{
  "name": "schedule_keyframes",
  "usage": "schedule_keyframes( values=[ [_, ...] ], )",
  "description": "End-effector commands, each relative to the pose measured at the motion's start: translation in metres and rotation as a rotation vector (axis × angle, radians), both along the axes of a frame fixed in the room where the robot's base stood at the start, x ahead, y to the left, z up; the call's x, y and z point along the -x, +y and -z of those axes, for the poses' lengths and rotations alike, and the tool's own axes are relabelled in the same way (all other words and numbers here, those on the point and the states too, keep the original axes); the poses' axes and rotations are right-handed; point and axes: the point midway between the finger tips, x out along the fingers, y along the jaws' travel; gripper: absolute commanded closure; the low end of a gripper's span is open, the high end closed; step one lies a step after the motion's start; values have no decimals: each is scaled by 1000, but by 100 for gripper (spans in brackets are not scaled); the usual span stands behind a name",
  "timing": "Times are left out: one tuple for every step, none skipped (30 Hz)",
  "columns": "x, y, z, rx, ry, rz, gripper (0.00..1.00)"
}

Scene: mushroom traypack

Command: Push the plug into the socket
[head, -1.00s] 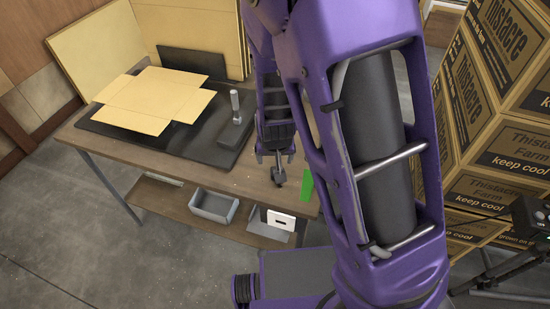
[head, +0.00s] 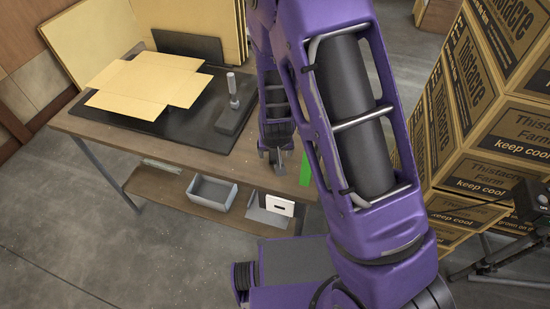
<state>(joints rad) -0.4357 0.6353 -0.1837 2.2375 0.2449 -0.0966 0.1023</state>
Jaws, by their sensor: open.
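A white plate with a dark slot (head: 280,206), which looks like the socket, stands upright at the front edge of the low shelf under the table. My gripper (head: 277,160) is small in view, pointing down over the table's front right part, above and behind the white plate. Its jaws are open. A small grey piece shows at the fingertips; I cannot tell whether it is a finger or the plug. I cannot make out the plug anywhere else. My purple arm hides the table's right end.
A green block (head: 305,169) is just right of my gripper. A grey bin (head: 212,192) sits on the low shelf. A black board (head: 130,123) bears a flattened carton (head: 150,85) and an upright bolt-like post (head: 233,92). Stacked cartons (head: 480,130) fill the right.

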Motion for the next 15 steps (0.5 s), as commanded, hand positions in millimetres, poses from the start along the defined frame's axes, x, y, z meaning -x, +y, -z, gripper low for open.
schedule_keyframes(
  values=[
    [-2, 0, 4, 0, 0, 1, 20],
    [-2, 0, 5, 0, 0, 1, 20],
    [-2, 0, 6, 0, 0, 1, 20],
    [-3, 0, 6, 0, 0, 1, 20],
    [-3, 0, 6, 0, 0, 0, 20],
    [-2, 0, 6, 0, 0, 0, 20],
    [-2, 0, 6, 0, 0, 0, 20],
    [-2, 0, 5, 0, 0, 0, 20],
    [-2, 0, 5, 0, 0, 0, 20],
    [-2, 0, 5, 0, 0, 0, 20],
    [-2, 0, 5, 0, 0, 0, 20],
    [-2, 0, 5, 0, 0, 0, 20],
    [-2, 0, 5, 0, 0, 0, 22],
    [-2, 0, 5, 0, 0, 0, 27],
    [-2, 0, 5, 0, 0, 0, 34]
  ],
)
